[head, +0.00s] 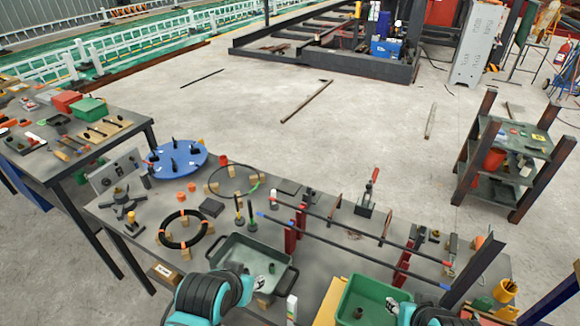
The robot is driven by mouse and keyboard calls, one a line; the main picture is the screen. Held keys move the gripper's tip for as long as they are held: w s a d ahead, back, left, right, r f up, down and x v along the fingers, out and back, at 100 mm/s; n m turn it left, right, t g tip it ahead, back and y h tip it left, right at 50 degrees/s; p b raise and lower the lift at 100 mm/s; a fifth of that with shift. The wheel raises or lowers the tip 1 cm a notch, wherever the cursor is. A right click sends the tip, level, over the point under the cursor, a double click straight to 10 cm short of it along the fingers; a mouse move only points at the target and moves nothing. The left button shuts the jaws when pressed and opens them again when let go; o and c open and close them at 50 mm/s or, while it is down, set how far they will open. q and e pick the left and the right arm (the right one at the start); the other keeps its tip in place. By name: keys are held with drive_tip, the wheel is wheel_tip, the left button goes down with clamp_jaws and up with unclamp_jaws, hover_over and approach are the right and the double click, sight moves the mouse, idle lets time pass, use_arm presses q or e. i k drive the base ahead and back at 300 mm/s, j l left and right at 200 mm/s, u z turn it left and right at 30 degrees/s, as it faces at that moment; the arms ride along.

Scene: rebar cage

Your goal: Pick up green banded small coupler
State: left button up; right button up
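No coupler with a clearly readable green band shows at this size. A small dark cylindrical piece (271,268) stands in the grey-green tray (228,246) on the workbench. Another small dark piece (358,313) lies in the green bin (376,291) at the front right. I cannot tell the band colour on either. My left gripper (261,283) is at the front edge of the grey-green tray, close to the first piece. My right gripper (392,308) is at the green bin's right side. Both grippers are small and partly hidden by my arms, so their fingers are unclear.
Long rebars (345,231) on red stands cross the bench's right half. A black ring (182,229), a blue round plate (177,159) and upright tools (252,214) stand behind and left of the tray. A shelf rack (511,151) stands at the right. The floor beyond is mostly clear.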

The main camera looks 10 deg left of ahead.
sight(271, 266)
drive_tip(key=j+z, duration=0.35)
drive_tip(key=j, duration=0.15)
drive_tip(key=j+z, duration=0.35)
drive_tip(key=k+j+z, duration=0.2)
drive_tip(key=j+z, duration=0.15)
drive_tip(key=j, duration=0.2)
